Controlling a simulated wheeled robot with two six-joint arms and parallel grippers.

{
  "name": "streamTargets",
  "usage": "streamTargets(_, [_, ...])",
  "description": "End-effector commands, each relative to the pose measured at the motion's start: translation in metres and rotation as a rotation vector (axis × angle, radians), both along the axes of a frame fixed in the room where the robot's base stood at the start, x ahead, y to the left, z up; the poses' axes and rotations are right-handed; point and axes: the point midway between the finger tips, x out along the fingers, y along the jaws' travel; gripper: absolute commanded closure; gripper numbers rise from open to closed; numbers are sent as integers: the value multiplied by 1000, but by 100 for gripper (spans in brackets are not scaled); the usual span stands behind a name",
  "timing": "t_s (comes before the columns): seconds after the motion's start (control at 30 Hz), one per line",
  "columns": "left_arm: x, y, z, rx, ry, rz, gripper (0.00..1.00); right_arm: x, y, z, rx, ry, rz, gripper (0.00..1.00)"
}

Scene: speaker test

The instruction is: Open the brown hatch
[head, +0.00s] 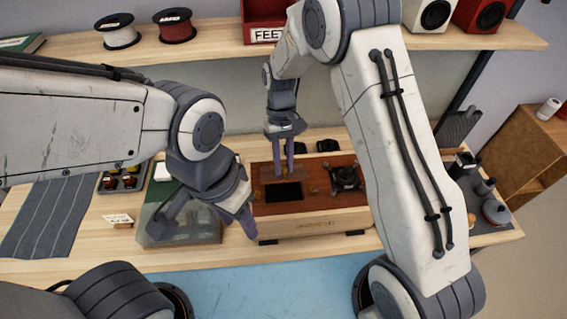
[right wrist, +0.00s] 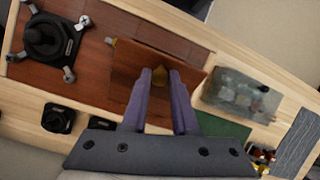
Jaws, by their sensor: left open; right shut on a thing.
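The brown hatch (head: 268,171) is on the brown top of a wooden box (head: 315,224). It stands tilted up from the top, behind a dark rectangular opening (head: 284,191). In the right wrist view, the hatch (right wrist: 126,88) lies at an angle to the box top, with a brass knob (right wrist: 154,75) on its face. My right gripper (head: 283,170) is shut on this knob, its purple fingers on either side (right wrist: 162,75). My left gripper (head: 242,218) is open and empty, in front of the box's left end; part of it is hidden.
A black device with clamps (head: 345,178) sits on the box top, right of the opening. A clear case (head: 180,226) stands left of the box, with a striped cloth (head: 50,215) further left. Dark jars (head: 494,210) stand at the right end. A shelf (head: 215,40) runs above.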

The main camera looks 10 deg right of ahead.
Motion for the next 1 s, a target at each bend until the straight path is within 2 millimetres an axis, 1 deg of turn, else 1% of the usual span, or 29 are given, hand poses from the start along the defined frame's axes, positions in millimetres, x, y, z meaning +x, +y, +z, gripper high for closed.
streamTargets(0.03, [0,0,0,0,0,0,50,7,-1,0,1,-23,1,100])
streamTargets(0.07, [0,0,0,0,0,0,50,7,-1,0,1,-23,1,100])
streamTargets(0.1, [0,0,0,0,0,0,50,7,-1,-1,2,-24,0,61])
streamTargets(0.13, [0,0,0,0,0,0,50,7,-1,-1,1,-23,0,50])
streamTargets(0.17, [0,0,0,0,0,0,50,6,-1,-1,1,-22,0,44])
streamTargets(0.47, [0,0,-1,0,0,0,50,4,0,0,1,-14,-1,44])
streamTargets(0.57, [0,0,-3,0,0,0,50,6,0,4,1,-14,-1,44])
streamTargets(0.67, [0,0,-9,0,0,1,50,12,0,16,3,-19,-1,44])
streamTargets(0.9, [0,0,-23,0,0,4,50,30,0,61,2,-21,-1,44])
streamTargets(1.0, [0,0,-26,0,0,4,50,35,0,76,1,-20,0,44])
